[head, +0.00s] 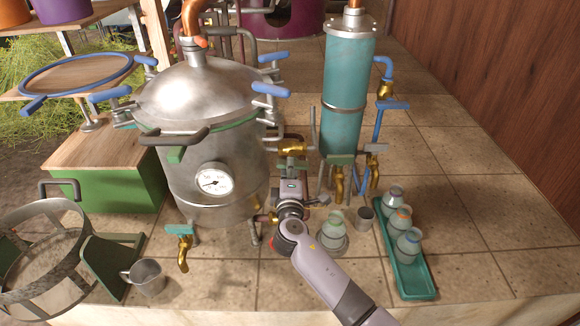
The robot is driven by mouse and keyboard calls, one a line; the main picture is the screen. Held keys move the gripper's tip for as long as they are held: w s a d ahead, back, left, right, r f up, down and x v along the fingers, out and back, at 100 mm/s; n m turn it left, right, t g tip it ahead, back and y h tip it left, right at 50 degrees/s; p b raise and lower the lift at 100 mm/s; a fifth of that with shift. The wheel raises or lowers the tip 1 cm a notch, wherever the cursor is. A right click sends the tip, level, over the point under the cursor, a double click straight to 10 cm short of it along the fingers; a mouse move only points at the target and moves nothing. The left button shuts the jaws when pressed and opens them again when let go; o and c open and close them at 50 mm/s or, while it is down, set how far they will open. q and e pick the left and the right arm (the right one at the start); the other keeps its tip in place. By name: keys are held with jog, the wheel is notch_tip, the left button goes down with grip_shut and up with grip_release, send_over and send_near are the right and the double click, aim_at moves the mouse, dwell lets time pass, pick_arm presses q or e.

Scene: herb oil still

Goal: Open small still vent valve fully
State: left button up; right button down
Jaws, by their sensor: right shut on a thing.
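The small still (205,100) is a domed steel pot with blue-handled clamps and a round dial gauge (213,181). A brass valve (293,148) sits at its right side, between the pot and the teal column. My right gripper (291,168) reaches up from the front, just below and in front of this valve. It is shut on what looks like the valve's handle, which the fingers mostly hide. How far the valve is turned cannot be told. My left gripper is not in view.
The teal column (345,95) with several brass taps stands right of the pot. A green tray (415,281) holds three jars. A metal mug (147,277) and a basket (48,262) are at front left.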

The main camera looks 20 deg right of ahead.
jog(key=shift+f+n, duration=0.1)
jog(key=shift+n, duration=0.5)
jog(key=c, duration=1.7)
grip_release()
jog(key=shift+o, duration=0.2)
jog(key=v, duration=1.2)
